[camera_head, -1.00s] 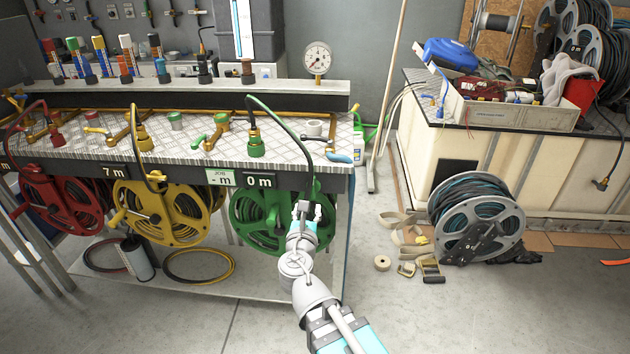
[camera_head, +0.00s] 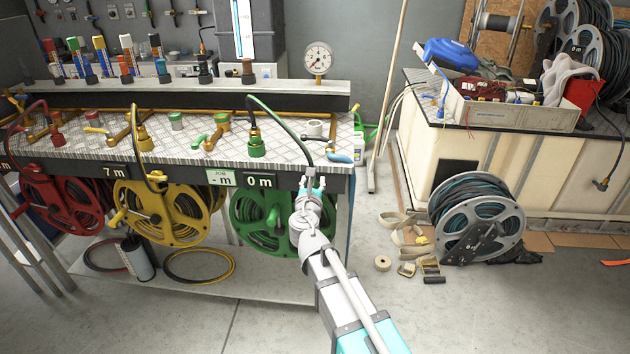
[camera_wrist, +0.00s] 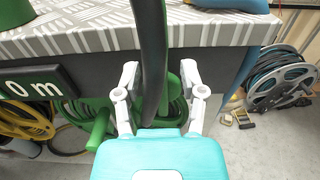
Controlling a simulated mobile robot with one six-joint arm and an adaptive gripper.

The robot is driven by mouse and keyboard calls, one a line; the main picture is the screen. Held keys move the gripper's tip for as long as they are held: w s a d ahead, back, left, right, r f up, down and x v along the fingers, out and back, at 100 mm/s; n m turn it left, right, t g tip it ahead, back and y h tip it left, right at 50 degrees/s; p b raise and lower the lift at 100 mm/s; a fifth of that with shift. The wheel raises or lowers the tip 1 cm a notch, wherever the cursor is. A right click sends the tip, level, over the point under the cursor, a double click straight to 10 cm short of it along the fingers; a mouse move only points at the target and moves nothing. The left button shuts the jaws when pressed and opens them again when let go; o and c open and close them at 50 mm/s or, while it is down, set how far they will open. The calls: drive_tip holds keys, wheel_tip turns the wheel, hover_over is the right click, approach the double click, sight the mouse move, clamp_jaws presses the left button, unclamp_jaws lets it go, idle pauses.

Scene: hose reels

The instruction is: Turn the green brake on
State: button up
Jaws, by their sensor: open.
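The green reel (camera_head: 255,222) hangs under the bench front on the right, below the "0 m" display (camera_head: 261,181). My gripper (camera_head: 315,181) is in front of the bench edge, at the right side of this reel. In the wrist view, my gripper (camera_wrist: 160,78) is open, with its fingers on either side of a dark hose (camera_wrist: 151,55); I cannot tell whether they touch it. A green upright part (camera_wrist: 98,130) of the reel shows left of the fingers. I cannot tell which part is the brake. My arm hides some of the reel's right side.
The yellow reel (camera_head: 165,212) and red reel (camera_head: 62,205) hang to the left. The bench top (camera_head: 190,150) carries valves and fittings. A loose hose reel (camera_head: 477,218) and straps (camera_head: 405,232) lie on the floor at right.

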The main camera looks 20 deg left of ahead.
drive_tip(key=shift+w+a, duration=0.1)
drive_tip(key=shift+w, duration=0.4)
clamp_jaws()
